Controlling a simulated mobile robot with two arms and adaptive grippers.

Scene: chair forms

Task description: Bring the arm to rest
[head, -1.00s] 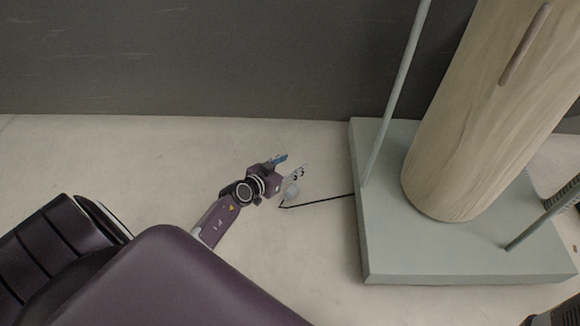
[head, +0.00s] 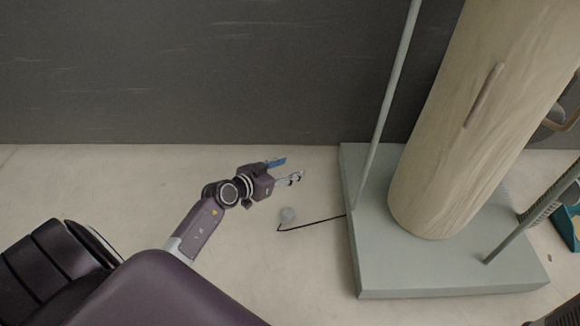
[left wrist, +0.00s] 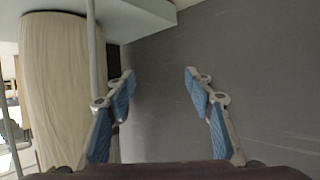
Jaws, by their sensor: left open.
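My left gripper (head: 289,170) is at the middle of the head view, above the pale floor, with its arm coming in from the lower left. It is open and empty. My right gripper is not clearly seen; a dark part shows at the lower right edge of the head view.
A grey-green base (head: 352,250) holds a thick pale wooden column (head: 450,150) and thin poles (head: 388,100). A dark wall (head: 180,70) runs behind. The floor left of the base is mostly clear.

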